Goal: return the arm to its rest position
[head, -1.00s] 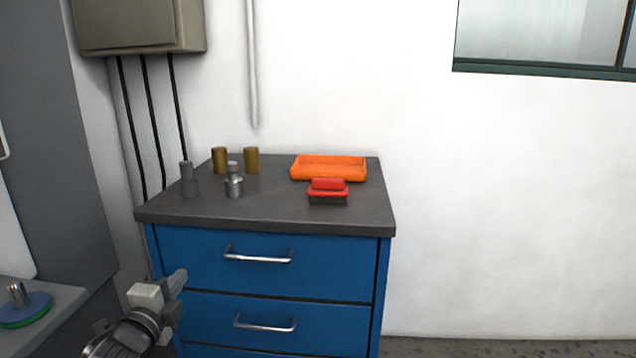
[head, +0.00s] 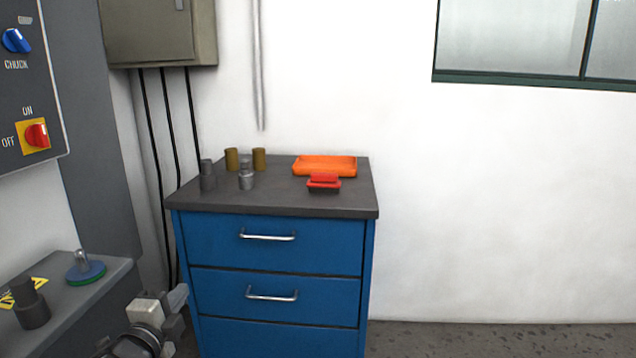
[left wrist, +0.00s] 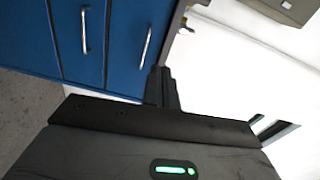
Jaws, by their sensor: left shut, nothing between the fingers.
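My left gripper (head: 178,298) shows low in the head view, at the end of my arm, in front of the left edge of the blue drawer cabinet (head: 275,243). Its fingers are shut and hold nothing. In the left wrist view the closed dark fingers (left wrist: 161,88) stand in front of the cabinet's side, with no object between them. They look apart from the cabinet. My right gripper is in neither view.
At left, a grey ledge (head: 105,268) holds a blue-green disc (head: 86,273) and a dark valve part (head: 31,305). Floor at right is clear.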

